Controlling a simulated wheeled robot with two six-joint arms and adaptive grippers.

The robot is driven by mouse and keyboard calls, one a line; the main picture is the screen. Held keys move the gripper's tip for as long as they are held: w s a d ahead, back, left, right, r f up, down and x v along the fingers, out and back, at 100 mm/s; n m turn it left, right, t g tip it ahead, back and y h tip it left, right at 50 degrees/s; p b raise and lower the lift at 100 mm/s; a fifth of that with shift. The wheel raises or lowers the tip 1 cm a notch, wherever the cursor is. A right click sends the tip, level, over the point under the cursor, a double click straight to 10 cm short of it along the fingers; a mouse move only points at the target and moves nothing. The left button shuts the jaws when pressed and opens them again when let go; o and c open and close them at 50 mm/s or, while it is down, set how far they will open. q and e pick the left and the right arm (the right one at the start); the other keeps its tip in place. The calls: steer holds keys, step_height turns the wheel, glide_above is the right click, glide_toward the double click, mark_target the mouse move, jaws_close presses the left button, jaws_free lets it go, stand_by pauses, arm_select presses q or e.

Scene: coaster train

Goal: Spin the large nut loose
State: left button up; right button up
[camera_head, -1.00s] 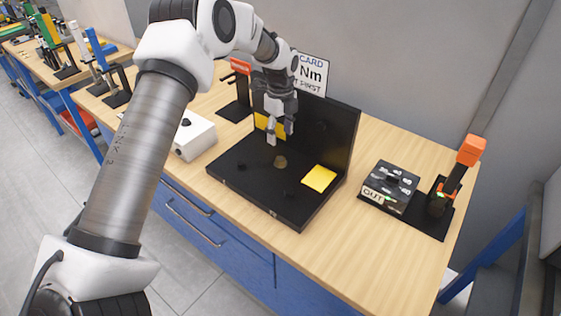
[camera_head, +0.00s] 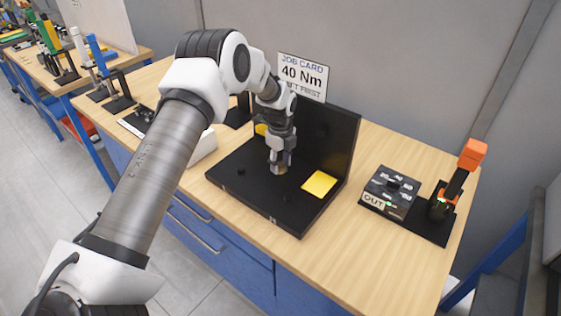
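The large nut (camera_head: 281,169) is a small brass-coloured piece on the black base plate (camera_head: 257,204) of an L-shaped black fixture. My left gripper (camera_head: 279,167) points straight down over the nut, with its fingertips at the nut's level. The fingers hide most of the nut, and I cannot tell whether they press on it. My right gripper is not in view.
A yellow pad (camera_head: 319,183) lies on the plate to the right, with small dark studs nearby. The job card (camera_head: 302,77) reads 40 Nm. Wooden bench (camera_head: 340,257) is clear in front.

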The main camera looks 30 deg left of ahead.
arm_select(q)
jaws_close()
steer(key=shift+n, duration=0.4)
